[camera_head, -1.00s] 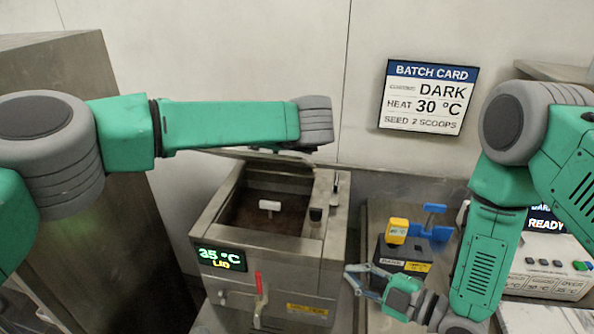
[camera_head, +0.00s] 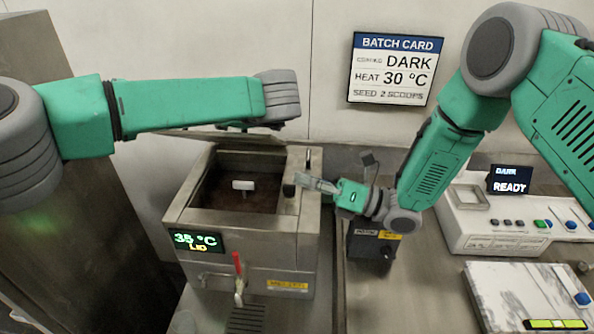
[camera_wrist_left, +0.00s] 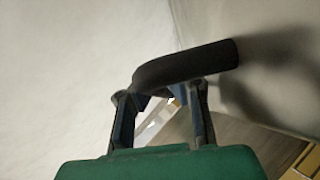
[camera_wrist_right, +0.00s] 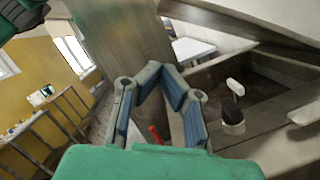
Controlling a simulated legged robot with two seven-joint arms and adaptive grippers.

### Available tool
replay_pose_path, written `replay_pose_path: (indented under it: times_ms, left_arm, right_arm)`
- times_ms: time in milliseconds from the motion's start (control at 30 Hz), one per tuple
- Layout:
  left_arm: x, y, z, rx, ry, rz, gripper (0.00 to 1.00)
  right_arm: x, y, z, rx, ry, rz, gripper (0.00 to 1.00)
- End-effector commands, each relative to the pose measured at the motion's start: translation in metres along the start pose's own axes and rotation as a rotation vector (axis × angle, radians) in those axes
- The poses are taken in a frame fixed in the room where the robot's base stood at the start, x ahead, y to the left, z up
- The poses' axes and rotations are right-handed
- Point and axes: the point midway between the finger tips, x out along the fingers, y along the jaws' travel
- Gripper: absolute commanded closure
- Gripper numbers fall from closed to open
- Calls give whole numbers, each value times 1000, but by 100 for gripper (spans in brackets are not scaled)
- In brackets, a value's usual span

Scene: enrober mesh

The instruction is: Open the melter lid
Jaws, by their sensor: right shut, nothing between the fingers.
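The melter (camera_head: 255,258) is a steel box with its tank (camera_head: 215,200) uncovered, showing brown contents and a white-headed piece inside. Its lid (camera_head: 235,138) is raised at the back, partly hidden by my left arm. The display (camera_head: 197,241) reads 35 °C and LID. In the left wrist view a bent black bar (camera_wrist_left: 185,65) crosses my left gripper's fingers (camera_wrist_left: 160,100); it hides the tips, so their grip is unclear. My right gripper (camera_head: 318,185) is shut and empty beside the melter's right rim. In the right wrist view the tank (camera_wrist_right: 265,80) is at right.
A black box (camera_head: 370,250) stands right of the melter, partly behind my right gripper. A white machine (camera_head: 480,230) reading READY and a pale slab (camera_head: 515,290) are further right. A red-handled tap (camera_head: 238,265) sticks out in front. The batch card (camera_head: 395,70) hangs behind.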

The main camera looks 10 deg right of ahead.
Motion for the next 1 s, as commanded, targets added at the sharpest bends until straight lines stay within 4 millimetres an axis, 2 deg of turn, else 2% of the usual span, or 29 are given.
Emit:
replay_pose_path:
  times_ms: [33, 300, 367, 433, 600, 1000]
  left_arm:
    - [-6, 3, 2, 1, -8, 9, 100]
    - [-7, 3, 2, 1, -8, 9, 100]
    - [-7, 3, 2, 1, -8, 9, 100]
    - [-7, 3, 2, 1, -8, 9, 100]
    - [-7, 3, 3, 1, -7, 9, 100]
    - [-7, 3, 2, 1, -6, 9, 100]
  right_arm:
    - [11, 1, 0, -1, 0, 3, 100]
    - [69, 0, 0, 2, -1, 1, 100]
    - [79, 0, 3, 0, -2, 0, 100]
    - [79, 0, 17, 0, -5, -2, 100]
    - [83, 0, 34, 3, -3, 0, 100]
    - [84, 0, 40, 4, -2, -2, 100]
